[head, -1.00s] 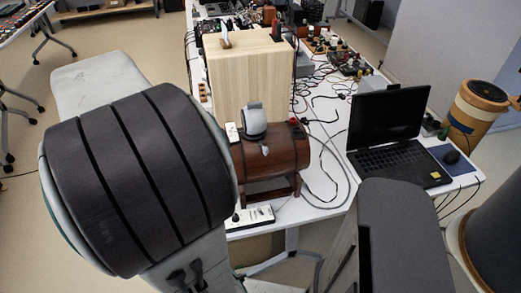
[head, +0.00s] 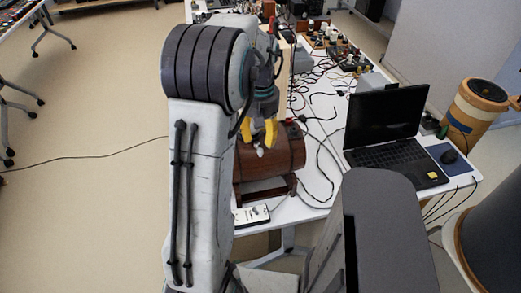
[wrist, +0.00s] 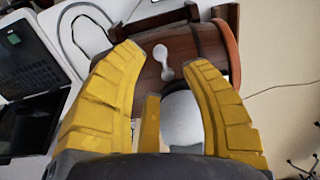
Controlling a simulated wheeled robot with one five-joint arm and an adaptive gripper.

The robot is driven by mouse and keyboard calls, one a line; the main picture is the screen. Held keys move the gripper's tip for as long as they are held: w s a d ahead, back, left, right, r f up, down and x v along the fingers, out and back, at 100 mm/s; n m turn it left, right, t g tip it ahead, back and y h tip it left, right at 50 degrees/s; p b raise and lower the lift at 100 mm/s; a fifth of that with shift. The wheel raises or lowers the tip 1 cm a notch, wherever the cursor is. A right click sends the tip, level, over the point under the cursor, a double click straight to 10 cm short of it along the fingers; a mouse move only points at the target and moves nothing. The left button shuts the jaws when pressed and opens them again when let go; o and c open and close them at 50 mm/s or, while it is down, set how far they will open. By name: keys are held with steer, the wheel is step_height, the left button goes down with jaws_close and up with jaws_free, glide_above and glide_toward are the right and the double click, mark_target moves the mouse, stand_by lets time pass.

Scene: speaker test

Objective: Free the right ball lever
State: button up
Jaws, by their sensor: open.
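A brown wooden barrel (head: 284,156) lies on its side in a dark wooden stand on the white table. A small pale lever with rounded ends (wrist: 163,62) sits on the barrel's side in the wrist view. Its ball end (head: 260,152) shows just below my fingers in the head view. A larger white dome-shaped part (wrist: 182,120) on the barrel is partly hidden behind my fingers. My gripper (head: 259,135) is open and empty over the barrel. In the wrist view its yellow fingers (wrist: 165,60) stand apart with the lever between their tips; contact cannot be told.
An open black laptop (head: 390,135) stands right of the barrel, with loose cables (head: 318,165) between. A white power strip (head: 251,216) lies at the table's front edge. A tall wooden box behind the barrel is mostly hidden by my arm. Electronics (head: 345,55) crowd the far table.

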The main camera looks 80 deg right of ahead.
mark_target(260, 150)
steer(key=shift+f, duration=3.25)
jaws_close()
